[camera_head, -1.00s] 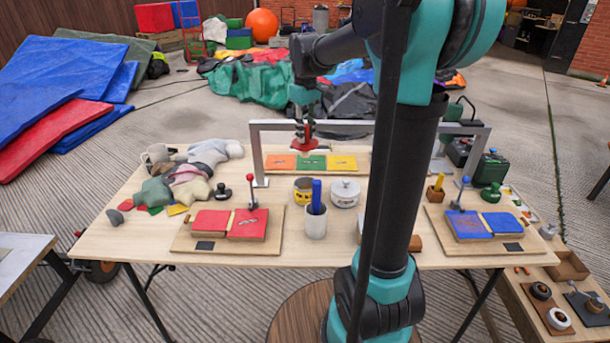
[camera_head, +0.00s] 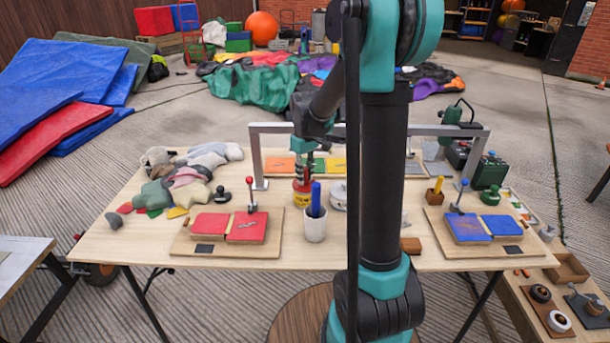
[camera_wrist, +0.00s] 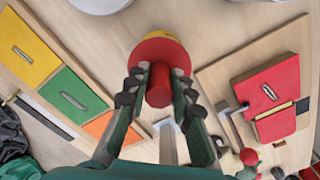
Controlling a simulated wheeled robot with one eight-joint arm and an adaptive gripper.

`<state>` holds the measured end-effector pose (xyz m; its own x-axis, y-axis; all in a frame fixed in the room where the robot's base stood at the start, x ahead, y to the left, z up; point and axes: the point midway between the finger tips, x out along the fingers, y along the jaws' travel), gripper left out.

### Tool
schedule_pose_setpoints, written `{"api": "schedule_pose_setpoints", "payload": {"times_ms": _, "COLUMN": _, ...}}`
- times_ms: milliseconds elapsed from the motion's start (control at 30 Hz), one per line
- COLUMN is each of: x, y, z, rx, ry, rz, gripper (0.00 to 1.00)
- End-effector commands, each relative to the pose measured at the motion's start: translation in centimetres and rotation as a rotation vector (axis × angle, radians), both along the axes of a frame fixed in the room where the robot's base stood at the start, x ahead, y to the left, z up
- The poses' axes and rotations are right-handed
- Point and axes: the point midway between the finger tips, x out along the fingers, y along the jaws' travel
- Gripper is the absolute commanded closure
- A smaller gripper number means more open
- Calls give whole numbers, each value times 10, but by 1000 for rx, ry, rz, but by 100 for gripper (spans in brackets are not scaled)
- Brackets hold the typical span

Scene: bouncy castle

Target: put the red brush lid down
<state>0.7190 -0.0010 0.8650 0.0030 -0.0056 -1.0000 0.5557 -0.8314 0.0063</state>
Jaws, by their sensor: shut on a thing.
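The red brush lid (camera_wrist: 152,49) is a round disc with a red knob, seen from above in the wrist view. My gripper (camera_wrist: 158,80) is shut on the knob, one finger on each side. In the head view the lid (camera_head: 302,185) is right over the yellow pot (camera_head: 300,199), and my gripper (camera_head: 303,174) points down above it. A yellow rim of the pot shows past the lid in the wrist view (camera_wrist: 160,35). I cannot tell whether the lid rests fully on the pot. The lid hides the pot's opening.
A white cup with blue sticks (camera_head: 315,228) stands in front of the pot. A white pot (camera_head: 338,196) is close on the right, partly hidden by my arm. A grey metal frame (camera_head: 254,160) and coloured panels stand behind. A board with red pads (camera_head: 247,229) lies front left.

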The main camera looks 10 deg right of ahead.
Motion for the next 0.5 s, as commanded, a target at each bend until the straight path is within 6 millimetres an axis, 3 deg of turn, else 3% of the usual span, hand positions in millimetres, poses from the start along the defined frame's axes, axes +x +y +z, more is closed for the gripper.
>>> {"api": "schedule_pose_setpoints", "payload": {"times_ms": 300, "x": 0, "y": 0, "z": -2, "rx": 0, "ry": 0, "rz": 0, "gripper": 100}}
{"api": "schedule_pose_setpoints", "payload": {"times_ms": 333, "x": 0, "y": 0, "z": -2, "rx": 0, "ry": 0, "rz": 0, "gripper": 75}}
{"api": "schedule_pose_setpoints", "payload": {"times_ms": 500, "x": 0, "y": 0, "z": -2, "rx": 0, "ry": 0, "rz": 0, "gripper": 56}}
